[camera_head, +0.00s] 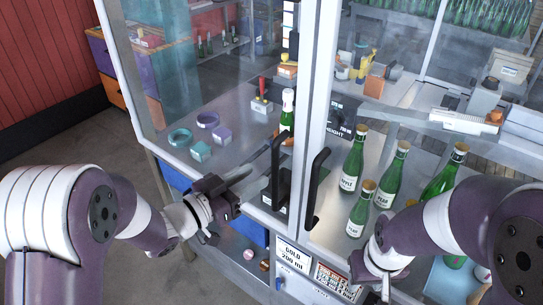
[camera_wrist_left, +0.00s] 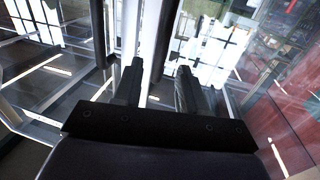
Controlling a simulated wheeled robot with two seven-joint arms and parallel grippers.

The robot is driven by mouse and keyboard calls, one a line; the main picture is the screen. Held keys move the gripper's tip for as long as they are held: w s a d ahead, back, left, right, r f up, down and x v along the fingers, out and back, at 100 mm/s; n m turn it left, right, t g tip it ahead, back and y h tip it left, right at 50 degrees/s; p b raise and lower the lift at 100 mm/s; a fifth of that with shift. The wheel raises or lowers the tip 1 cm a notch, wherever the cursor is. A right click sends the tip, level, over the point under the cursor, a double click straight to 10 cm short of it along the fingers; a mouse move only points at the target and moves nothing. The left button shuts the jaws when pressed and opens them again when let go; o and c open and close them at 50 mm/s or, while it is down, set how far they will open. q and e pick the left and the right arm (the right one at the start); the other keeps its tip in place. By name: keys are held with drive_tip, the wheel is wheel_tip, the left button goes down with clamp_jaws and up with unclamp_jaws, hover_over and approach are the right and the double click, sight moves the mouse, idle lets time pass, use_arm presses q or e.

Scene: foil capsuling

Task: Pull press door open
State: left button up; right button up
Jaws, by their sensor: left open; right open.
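The glass enclosure has two framed doors that meet at a pale upright. The left door (camera_head: 215,95) appears closed and carries a black vertical bar handle (camera_head: 281,178). A second black handle (camera_head: 316,186) is on the right-hand side. My left gripper (camera_head: 247,174) is open and empty, just left of the left handle and apart from it. In the left wrist view, its two dark fingers (camera_wrist_left: 160,88) are spread, with a pale post and a dark bar beyond them. My right gripper (camera_head: 383,285) is low at the right, partly hidden by its own arm, apart from the handles.
Behind the glass stand a green bottle (camera_head: 287,112), teal and purple rings and small blocks. Several green bottles (camera_head: 353,160) stand at the right, close to my right arm. A sign (camera_head: 292,255) is on the front below the handles. Floor at the left is clear.

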sight(273, 164)
use_arm(q)
drive_tip(key=p+x, duration=0.2)
drive_tip(key=x, duration=0.5)
drive_tip(key=shift+w+d, duration=0.2)
drive_tip(key=shift+d, duration=0.05)
drive_tip(key=shift+a, duration=0.1)
clamp_jaws()
